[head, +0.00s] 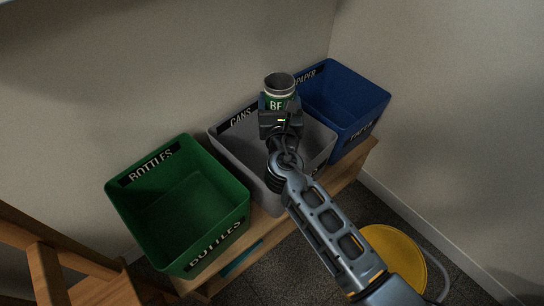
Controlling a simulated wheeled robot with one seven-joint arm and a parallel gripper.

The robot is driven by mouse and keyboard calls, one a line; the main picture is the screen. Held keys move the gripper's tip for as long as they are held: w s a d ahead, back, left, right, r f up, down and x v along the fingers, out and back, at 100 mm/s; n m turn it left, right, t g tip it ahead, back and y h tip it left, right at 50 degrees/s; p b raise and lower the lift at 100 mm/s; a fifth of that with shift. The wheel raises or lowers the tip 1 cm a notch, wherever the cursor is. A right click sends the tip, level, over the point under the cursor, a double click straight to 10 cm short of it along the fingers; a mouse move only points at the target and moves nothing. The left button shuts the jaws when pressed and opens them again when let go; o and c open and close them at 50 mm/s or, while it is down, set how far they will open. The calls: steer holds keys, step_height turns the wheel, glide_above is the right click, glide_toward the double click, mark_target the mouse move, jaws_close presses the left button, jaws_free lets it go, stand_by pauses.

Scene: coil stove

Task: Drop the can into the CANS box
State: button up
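A green can (276,102) with light lettering and an open-looking grey top is upright in my gripper (281,112). The gripper is shut on it, and the gripper body hides the can's lower part. Can and gripper are in front of the grey CANS box (236,153) in the head view, seemingly above it. The arm reaches up from the lower right and covers part of that box. I cannot tell the can's exact height over the box.
The green BOTTLES box (178,200) stands left of the CANS box, and the blue PAPER box (345,102) stands right. All sit on a wooden bench (348,180) against the wall. A yellow round object (393,256) is at lower right; a wooden frame (45,274) is at lower left.

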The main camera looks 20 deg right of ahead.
steer(key=shift+f+b, duration=2.35)
steer(key=shift+f, duration=0.2)
steer(key=o, duration=1)
steer(key=p+v, duration=0.1)
steer(key=v, duration=0.6)
steer(key=shift+s+a+r+p, duration=0.1)
steer(key=shift+s+p, duration=0.2)
steer(key=shift+s, duration=0.1)
